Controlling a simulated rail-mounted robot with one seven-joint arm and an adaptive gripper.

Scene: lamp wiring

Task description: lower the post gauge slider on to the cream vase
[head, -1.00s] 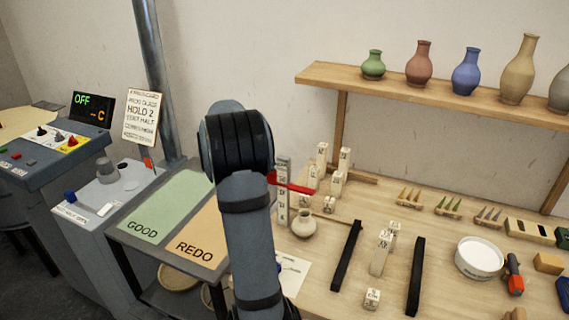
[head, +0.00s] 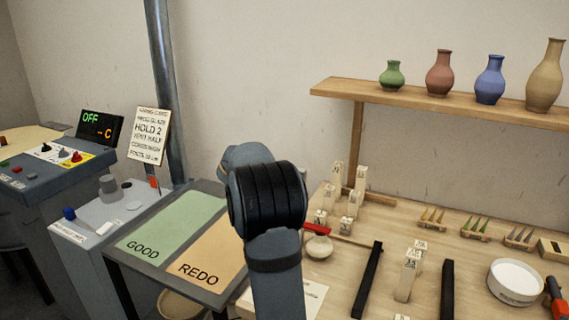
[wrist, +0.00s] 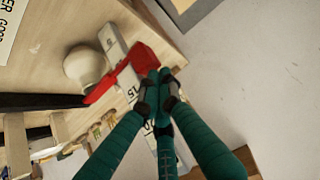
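The small cream vase (head: 318,247) stands on the wooden table, and it also shows in the wrist view (wrist: 82,66). The red slider (head: 317,229) of the post gauge lies across the top of the vase in the head view; I cannot tell whether it touches the rim. In the wrist view the red slider (wrist: 128,74) sits on the pale, number-marked post (wrist: 112,42), its arm reaching beside the vase's neck. My gripper (wrist: 158,80), with teal fingers, is closed at the slider's near end. My arm hides the gripper and most of the post in the head view.
Pale numbered blocks (head: 355,200) stand behind the vase. Black bars (head: 367,281) lie to its right, with a white bowl (head: 516,281) further right. The GOOD and REDO board (head: 205,263) is left of my arm. A shelf of vases (head: 440,103) is above.

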